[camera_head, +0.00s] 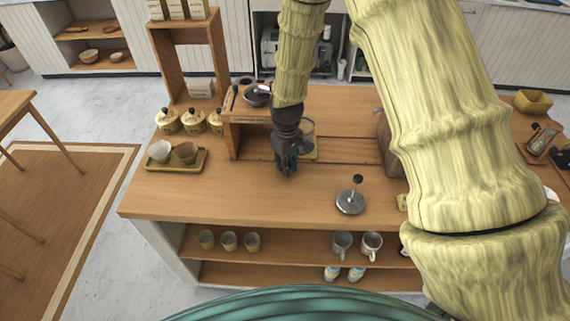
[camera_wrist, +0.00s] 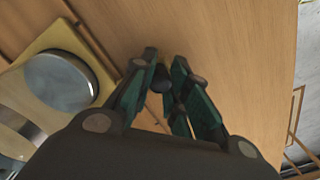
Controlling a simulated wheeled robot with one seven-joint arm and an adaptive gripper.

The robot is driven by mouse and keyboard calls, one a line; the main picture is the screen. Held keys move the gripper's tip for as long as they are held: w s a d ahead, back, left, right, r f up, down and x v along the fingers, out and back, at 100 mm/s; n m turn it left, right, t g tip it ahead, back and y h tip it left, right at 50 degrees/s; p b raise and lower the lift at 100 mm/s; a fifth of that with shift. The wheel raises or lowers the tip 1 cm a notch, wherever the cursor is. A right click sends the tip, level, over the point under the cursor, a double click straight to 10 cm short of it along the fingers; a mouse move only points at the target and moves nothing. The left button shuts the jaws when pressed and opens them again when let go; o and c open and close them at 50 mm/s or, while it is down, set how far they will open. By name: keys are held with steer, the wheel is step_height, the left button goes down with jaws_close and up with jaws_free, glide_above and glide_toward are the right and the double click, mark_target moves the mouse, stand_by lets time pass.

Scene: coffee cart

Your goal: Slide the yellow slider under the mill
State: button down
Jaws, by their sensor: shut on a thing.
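The yellow slider (camera_head: 312,155) lies flat on the wooden counter, beside my gripper and partly hidden by it. In the wrist view its yellow plate (camera_wrist: 65,36) carries a round vessel with a grey disc-like top (camera_wrist: 58,80). My gripper (camera_head: 287,170) points down at the counter, left of the slider. In the wrist view its fingers (camera_wrist: 161,82) are closed around a small dark round knob (camera_wrist: 161,77). How the knob joins the slider is hidden. A raised wooden stand with a dark bowl (camera_head: 257,95) is behind my gripper; I cannot tell whether it is the mill.
A tray with two cups (camera_head: 177,161) and several lidded yellow jars (camera_head: 193,121) stand to the left. A metal tamper-like piece (camera_head: 350,202) stands at the front right. My arm hides much of the right side. The front left counter is clear.

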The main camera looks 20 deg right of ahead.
steer(key=c, duration=1.6)
jaws_free()
steer(key=shift+s, duration=0.15)
steer(key=shift+c, duration=0.2)
steer(key=o, duration=0.3)
steer(key=shift+a, duration=0.15)
steer(key=shift+r, duration=0.25)
step_height(320, 180, up, 12)
steer(key=shift+f, duration=0.25)
